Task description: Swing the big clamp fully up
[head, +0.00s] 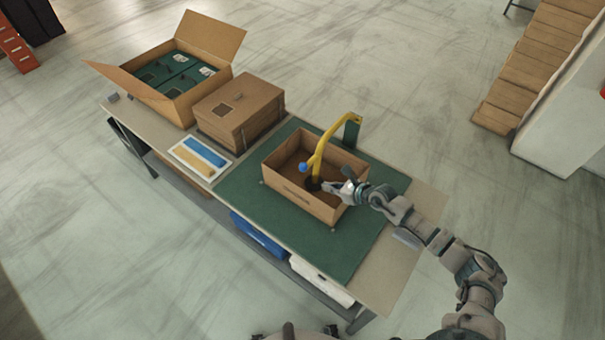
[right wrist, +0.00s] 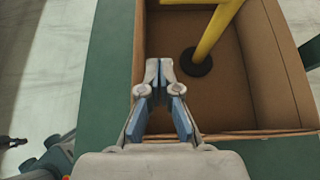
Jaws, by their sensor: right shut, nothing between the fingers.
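The big clamp (head: 326,142) is a yellow bent arm hinged at a dark green post (head: 352,131) behind the open box. It reaches down into the box, with a blue ball (head: 303,168) on its side and a black round pad at its lower end. In the right wrist view the yellow arm (right wrist: 216,32) and its black pad (right wrist: 196,62) rest at the box floor. My right gripper (head: 328,186) is over the near wall of the box, close to the pad; in the right wrist view its fingertips (right wrist: 159,72) are together and empty, apart from the clamp. My left gripper is not in view.
The open cardboard box (head: 287,192) stands on a green mat (head: 240,190) on the table. The mat's front is clear.

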